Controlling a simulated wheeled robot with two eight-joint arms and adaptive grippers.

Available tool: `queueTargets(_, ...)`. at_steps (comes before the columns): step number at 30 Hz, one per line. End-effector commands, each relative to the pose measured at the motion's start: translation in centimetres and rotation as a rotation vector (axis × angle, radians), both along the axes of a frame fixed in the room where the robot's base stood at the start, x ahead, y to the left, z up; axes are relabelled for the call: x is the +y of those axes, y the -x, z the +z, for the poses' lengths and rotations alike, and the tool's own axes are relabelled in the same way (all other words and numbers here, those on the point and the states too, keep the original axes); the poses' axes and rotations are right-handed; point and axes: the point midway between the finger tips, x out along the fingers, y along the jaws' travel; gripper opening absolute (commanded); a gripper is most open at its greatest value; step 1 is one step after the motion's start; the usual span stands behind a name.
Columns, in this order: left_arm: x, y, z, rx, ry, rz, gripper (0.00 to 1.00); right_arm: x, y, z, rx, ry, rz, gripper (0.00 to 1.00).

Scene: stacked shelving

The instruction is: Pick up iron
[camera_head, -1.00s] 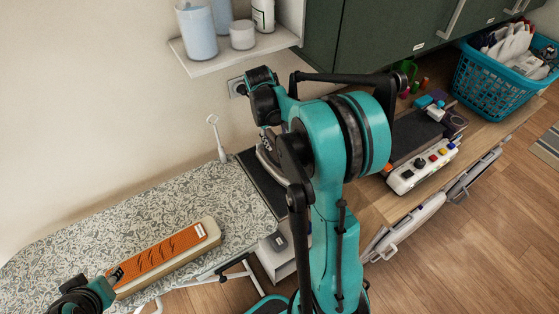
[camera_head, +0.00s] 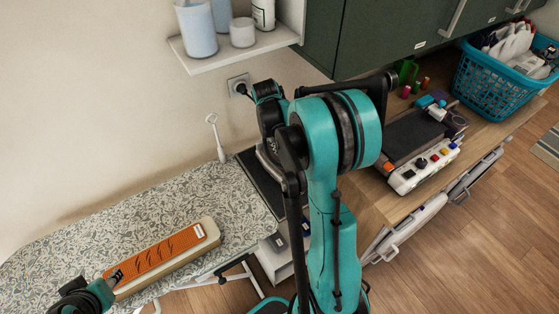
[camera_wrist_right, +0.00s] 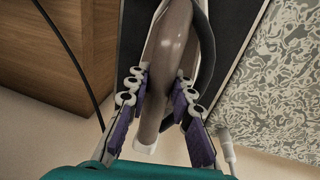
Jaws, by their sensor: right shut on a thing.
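The iron (camera_wrist_right: 176,45) fills the upper middle of the right wrist view, with a pale grey-brown handle and a dark body. My right gripper (camera_wrist_right: 163,85) has its purple-padded fingers on both sides of the handle and is shut on it. In the head view only a small part of the iron (camera_head: 266,158) shows, over the dark rest at the board's right end; my right arm hides the rest. I cannot tell whether it touches that rest. My left gripper (camera_head: 112,279) is at the lower left by the orange striped pad; its opening is unclear.
The patterned ironing board (camera_head: 100,225) carries the orange pad (camera_head: 165,255). A white brush-like item (camera_head: 217,140) stands behind it. A shelf (camera_head: 235,55) with bottles is above. A black cable (camera_wrist_right: 70,60) runs beside my right gripper. A wooden counter and teal basket (camera_head: 500,80) are right.

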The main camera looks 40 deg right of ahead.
Motion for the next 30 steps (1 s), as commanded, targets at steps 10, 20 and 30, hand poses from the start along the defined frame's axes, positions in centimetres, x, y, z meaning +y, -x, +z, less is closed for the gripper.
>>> queueTargets(10, 0.0, 0.0, 0.4, 0.000, 0.000, 0.000, 0.39, 0.0, 0.0, 1.4, 0.000, 0.000, 0.000, 0.00)
queueTargets(20, 0.0, 0.0, 1.8, 0.000, 0.000, 0.000, 0.39, 0.0, 0.0, 7.3, 0.001, 0.000, 0.000, 0.00)
queueTargets(30, 0.0, 0.0, 2.2, 0.000, 0.000, 0.000, 0.39, 0.0, 0.0, 10.1, 0.002, -0.001, 0.001, 0.00)
